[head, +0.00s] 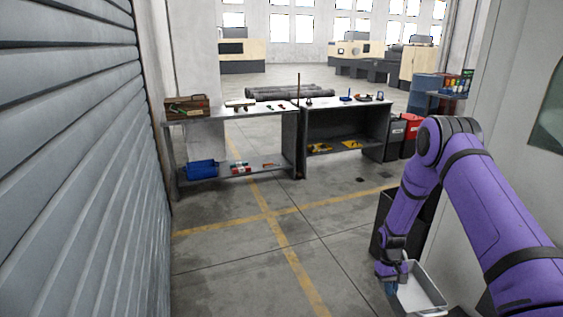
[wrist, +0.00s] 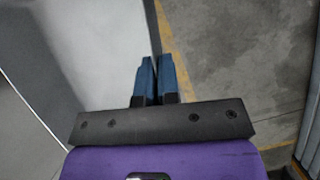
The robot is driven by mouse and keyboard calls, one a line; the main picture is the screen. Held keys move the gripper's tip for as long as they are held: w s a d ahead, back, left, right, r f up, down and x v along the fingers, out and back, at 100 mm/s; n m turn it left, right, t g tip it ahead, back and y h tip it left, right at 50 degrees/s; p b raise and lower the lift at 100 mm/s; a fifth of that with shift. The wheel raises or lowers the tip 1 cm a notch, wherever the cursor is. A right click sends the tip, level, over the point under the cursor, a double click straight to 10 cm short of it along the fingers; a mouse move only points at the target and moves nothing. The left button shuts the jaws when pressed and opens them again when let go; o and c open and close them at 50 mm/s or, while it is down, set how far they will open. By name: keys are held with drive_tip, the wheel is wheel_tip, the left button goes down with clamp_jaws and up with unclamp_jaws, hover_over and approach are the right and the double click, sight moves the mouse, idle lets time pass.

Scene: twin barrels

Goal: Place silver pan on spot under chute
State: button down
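The silver pan (head: 432,285) is a rectangular, light grey open tray at the lower right of the head view, partly hidden by my arm. In the wrist view, its pale inside (wrist: 95,40) fills the upper left. My gripper (head: 391,288) points down at the pan's left edge. In the wrist view, its blue fingers (wrist: 157,75) are close together, one on each side of the pan's thin rim, and look shut on it. I cannot tell whether the pan is lifted or resting on something. I cannot make out a chute or a marked spot.
A black bin (head: 383,228) stands just behind my gripper. A pale wall (head: 515,150) is close on the right and a shutter (head: 70,160) on the left. Workbenches (head: 230,113) with small items stand ahead. The floor with yellow lines (head: 265,205) is clear in the middle.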

drive_tip(key=a+r, duration=0.3)
drive_tip(key=r, duration=0.5)
drive_tip(key=a+r+m, duration=0.1)
drive_tip(key=a+r, duration=0.1)
drive_tip(key=r, duration=0.6)
drive_tip(key=shift+s+a, duration=0.3)
drive_tip(key=shift+a, duration=0.1)
drive_tip(key=shift+f, duration=0.1)
